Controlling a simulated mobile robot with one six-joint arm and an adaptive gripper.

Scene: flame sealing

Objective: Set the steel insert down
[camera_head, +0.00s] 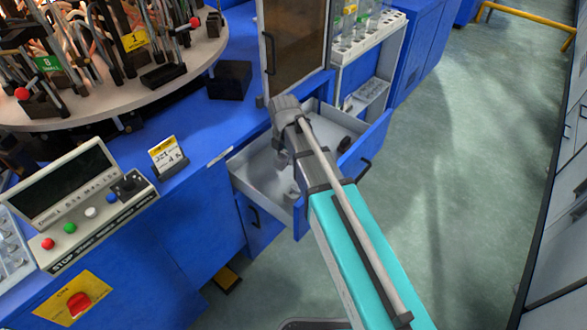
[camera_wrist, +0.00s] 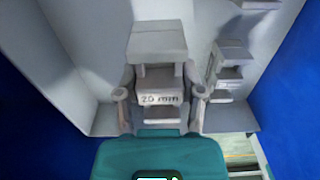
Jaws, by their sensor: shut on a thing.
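The grey steel insert (camera_wrist: 158,42), a stepped block marked "20 mm", is between the two fingers of my gripper (camera_wrist: 158,97) in the wrist view. My gripper is shut on it, over the pale interior of the open drawer (camera_wrist: 65,55). I cannot tell whether the insert touches the drawer floor. A second, similar stepped grey insert (camera_wrist: 230,68) is in the drawer to the right of the held one, apart from it. In the head view, my arm reaches over the open blue drawer (camera_head: 247,178) and hides much of my gripper and the held insert.
A dark object (camera_head: 345,144) lies in the drawer's right part. The drawer's walls are close on both sides. The control panel (camera_head: 80,200) and a small sign (camera_head: 168,157) stand to the left. A cabinet door (camera_head: 293,40) rises behind the drawer. The floor at right is clear.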

